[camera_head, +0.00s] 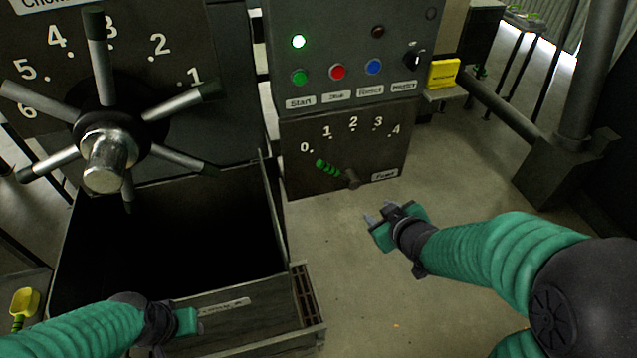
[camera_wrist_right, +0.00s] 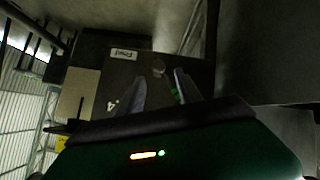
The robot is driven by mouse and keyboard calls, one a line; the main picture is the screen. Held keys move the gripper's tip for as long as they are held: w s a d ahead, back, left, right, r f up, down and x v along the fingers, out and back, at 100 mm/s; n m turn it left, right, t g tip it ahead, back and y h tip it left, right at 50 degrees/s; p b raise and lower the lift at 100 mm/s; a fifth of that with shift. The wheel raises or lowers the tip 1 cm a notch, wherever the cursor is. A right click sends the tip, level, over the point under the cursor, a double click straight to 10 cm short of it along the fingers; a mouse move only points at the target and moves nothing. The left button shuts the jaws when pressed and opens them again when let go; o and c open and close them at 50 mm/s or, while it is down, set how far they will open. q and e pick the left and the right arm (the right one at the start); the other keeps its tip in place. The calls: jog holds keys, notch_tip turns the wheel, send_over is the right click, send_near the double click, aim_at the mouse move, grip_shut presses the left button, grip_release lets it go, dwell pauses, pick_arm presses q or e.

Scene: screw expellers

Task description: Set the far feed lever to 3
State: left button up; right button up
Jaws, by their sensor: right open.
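The feed lever (camera_head: 326,167) has a green grip and a dark pivot on the front of the control box, beside a label reading Feed. It points up and left, nearest the 0 on a scale from 0 to 4. In the right wrist view its green grip (camera_wrist_right: 178,97) is partly hidden by the right-hand finger. My right gripper (camera_head: 379,213) is open and empty, below and right of the lever in the head view. Its two fingers (camera_wrist_right: 158,77) also show in the wrist view. My left gripper (camera_head: 187,321) is over the bin's front edge; its fingers are not clear.
A large spoked choke wheel (camera_head: 107,150) stands at the left above an open dark bin (camera_head: 275,215).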

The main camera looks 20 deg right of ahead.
notch_tip(320, 180, down, 3)
jog(key=w+d+n+t+y+b, duration=0.1)
jog(key=w+d+n+t+b, duration=0.15)
jog(key=b, duration=0.45)
jog(key=n+t+y+b, duration=0.2)
jog(key=n+t+y, duration=0.2)
jog(key=n+y, duration=0.1)
send_near(326, 170)
jog(key=shift+n, duration=0.25)
jog(key=x, duration=1)
jog(key=shift+w+a, duration=0.15)
jog(key=shift+a, duration=0.1)
jog(key=shift+w+d, duration=0.15)
jog(key=shift+w, duration=0.15)
jog(key=shift+w+d, duration=0.1)
jog(key=shift+d, duration=0.25)
jog(key=shift+a, duration=0.4)
jog(key=c, duration=0.6)
jog(key=shift+c, duration=1.4)
jog(key=shift+d, duration=0.1)
grip_shut()
